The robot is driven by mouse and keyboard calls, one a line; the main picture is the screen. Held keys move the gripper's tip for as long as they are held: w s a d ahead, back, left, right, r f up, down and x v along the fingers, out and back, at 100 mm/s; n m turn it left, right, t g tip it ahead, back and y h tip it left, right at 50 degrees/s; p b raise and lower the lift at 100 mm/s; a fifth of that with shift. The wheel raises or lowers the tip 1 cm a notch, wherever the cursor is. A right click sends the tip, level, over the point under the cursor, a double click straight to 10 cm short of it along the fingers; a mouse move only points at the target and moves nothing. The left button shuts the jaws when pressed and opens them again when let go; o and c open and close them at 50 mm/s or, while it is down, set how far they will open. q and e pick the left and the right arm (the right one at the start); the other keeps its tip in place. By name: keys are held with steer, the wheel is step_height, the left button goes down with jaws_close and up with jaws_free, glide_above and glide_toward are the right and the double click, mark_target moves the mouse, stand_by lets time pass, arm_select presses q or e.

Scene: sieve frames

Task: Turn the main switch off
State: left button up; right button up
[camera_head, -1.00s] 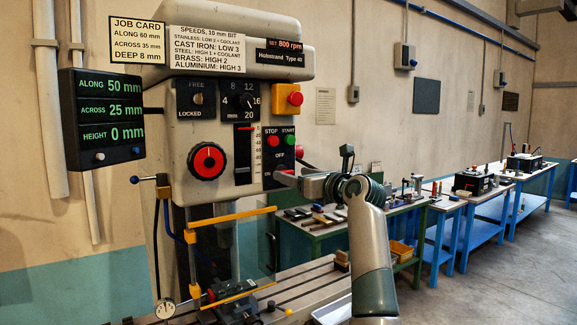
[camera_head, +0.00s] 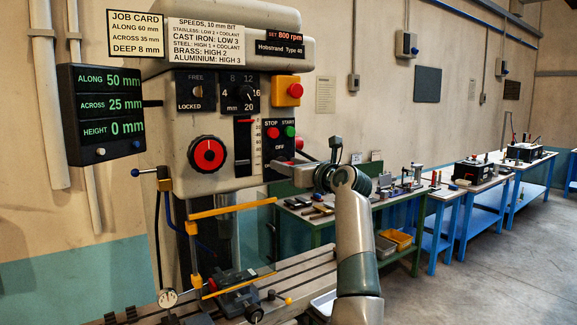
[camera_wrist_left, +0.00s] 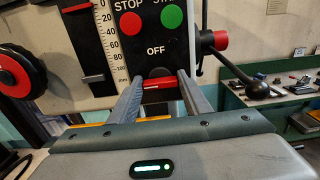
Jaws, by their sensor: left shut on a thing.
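The main switch (camera_wrist_left: 160,82) shows in the left wrist view as a red bar at the bottom of the black control panel (camera_wrist_left: 133,45), just below the word OFF. My left gripper (camera_wrist_left: 158,88) is shut on it, with one finger at each end of the bar. In the head view my left gripper (camera_head: 270,168) reaches the lower edge of the same panel from the right and hides most of the switch. The exact angle of the switch is hard to tell. My right gripper is in neither view.
The red stop button (camera_head: 272,132) and green start button (camera_head: 289,131) sit just above the switch. A black lever with a ball end (camera_wrist_left: 257,90) stands right of my fingers. A red-faced knob (camera_head: 207,155) is to the left. A bench with tools (camera_head: 330,207) stands behind.

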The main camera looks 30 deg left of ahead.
arm_select(q)
steer(key=shift+m, duration=0.4)
steer(key=shift+w+d+f+m+p, duration=0.1)
steer(key=shift+m+p, duration=1.3)
steer(key=shift+m, duration=2.9)
steer(key=shift+w+m+p, duration=0.1)
steer(key=shift+m+p, duration=1.25)
steer(key=shift+m, duration=2.95)
steer(key=shift+f, duration=0.1)
steer(key=o, duration=1)
steer(key=shift+o, duration=0.2)
